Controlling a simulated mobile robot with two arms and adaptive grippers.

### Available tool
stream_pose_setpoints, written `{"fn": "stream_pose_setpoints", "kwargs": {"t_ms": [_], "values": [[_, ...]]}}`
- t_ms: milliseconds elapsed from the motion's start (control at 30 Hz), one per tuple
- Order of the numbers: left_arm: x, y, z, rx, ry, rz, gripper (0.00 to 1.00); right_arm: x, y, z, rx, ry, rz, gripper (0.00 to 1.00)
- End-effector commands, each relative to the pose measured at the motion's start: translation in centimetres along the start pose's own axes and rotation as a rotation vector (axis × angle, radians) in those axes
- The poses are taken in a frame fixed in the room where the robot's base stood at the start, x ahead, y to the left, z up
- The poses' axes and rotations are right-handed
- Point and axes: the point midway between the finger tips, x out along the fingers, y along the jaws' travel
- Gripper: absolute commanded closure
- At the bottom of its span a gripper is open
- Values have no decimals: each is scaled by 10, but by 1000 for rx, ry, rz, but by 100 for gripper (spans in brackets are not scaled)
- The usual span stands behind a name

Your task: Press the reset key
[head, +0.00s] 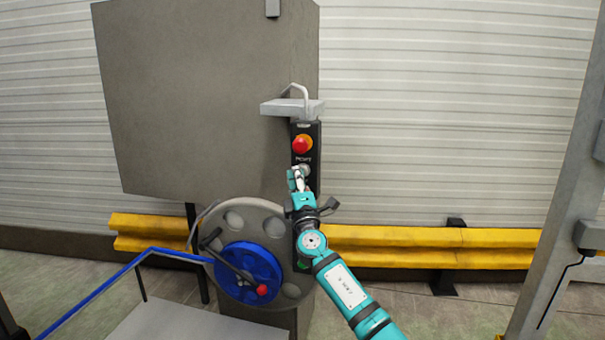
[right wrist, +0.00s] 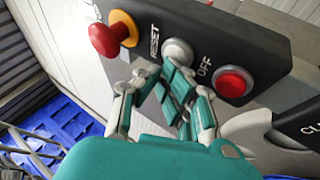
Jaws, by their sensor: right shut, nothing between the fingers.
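The reset key (right wrist: 177,50) is a round pale grey button beside the word RESET on a dark control panel (right wrist: 220,35). In the head view the panel (head: 313,133) stands upright in the middle, and the key (head: 305,168) shows just above my fingers. My right gripper (head: 297,176) is shut and empty in front of the panel. In the right wrist view its fingertips (right wrist: 160,74) are just below the key, very close to it; I cannot tell whether they touch. My left gripper is not in view.
A red mushroom button (right wrist: 106,40) on a yellow ring and a red OFF button (right wrist: 234,82) flank the key. A grey disc with a blue hub (head: 247,272) and crank is left of my arm. A yellow guard rail (head: 430,247) runs behind.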

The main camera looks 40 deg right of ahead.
Motion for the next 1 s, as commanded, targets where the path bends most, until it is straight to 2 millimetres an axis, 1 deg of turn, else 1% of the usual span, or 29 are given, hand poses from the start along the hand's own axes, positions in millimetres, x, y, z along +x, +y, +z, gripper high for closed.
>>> {"fn": "stream_pose_setpoints", "kwargs": {"t_ms": [400, 733, 1000], "values": [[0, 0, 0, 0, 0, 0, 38, 0, 1, 1, 0, -2, 0, 100], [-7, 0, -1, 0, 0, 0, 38, -12, 7, -5, 1, -1, 0, 100], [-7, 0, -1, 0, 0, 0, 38, -13, 6, -6, 0, -1, 0, 100]]}}
